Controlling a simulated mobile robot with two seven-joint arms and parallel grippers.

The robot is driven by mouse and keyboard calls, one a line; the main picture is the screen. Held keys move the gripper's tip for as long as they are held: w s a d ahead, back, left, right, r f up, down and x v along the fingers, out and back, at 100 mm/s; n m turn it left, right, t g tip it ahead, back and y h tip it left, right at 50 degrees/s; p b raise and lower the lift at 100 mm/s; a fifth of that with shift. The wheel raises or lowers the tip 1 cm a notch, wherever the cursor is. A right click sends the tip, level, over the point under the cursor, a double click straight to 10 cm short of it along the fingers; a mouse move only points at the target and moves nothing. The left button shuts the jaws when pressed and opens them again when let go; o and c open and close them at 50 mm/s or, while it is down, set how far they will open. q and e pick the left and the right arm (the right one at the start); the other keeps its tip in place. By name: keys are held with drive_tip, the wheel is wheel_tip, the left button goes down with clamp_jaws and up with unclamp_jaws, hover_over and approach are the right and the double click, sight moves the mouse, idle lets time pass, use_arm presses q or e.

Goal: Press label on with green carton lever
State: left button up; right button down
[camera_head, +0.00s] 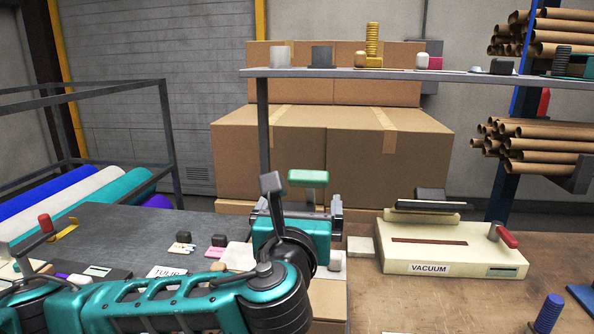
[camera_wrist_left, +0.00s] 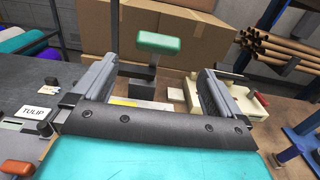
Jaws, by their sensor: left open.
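The green lever handle (camera_head: 308,178) stands on a dark upright just past my left gripper (camera_head: 302,208) in the head view. In the left wrist view the green handle (camera_wrist_left: 159,43) shows beyond and between the two spread fingers of my left gripper (camera_wrist_left: 157,76). The gripper is open with nothing between its fingers, apart from the handle. The lever's base is mostly hidden behind the gripper. Brown cardboard (camera_head: 328,300) shows below my wrist. I cannot make out the label for certain. My right gripper is not in view.
A cream VACUUM box (camera_head: 455,252) with a red-handled lever (camera_head: 507,237) stands to the right on the brown bench. A TULIP card (camera_head: 170,272) and small blocks lie on the dark mat to the left. A shelf (camera_head: 420,74) spans above, before large cartons (camera_head: 365,150).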

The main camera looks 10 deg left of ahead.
sight(308, 176)
use_arm(q)
drive_tip(key=w, duration=1.2)
drive_tip(key=shift+w+r, duration=0.1)
drive_tip(key=shift+w, duration=0.3)
drive_tip(key=c, duration=0.8)
drive_tip(key=shift+s, duration=0.1)
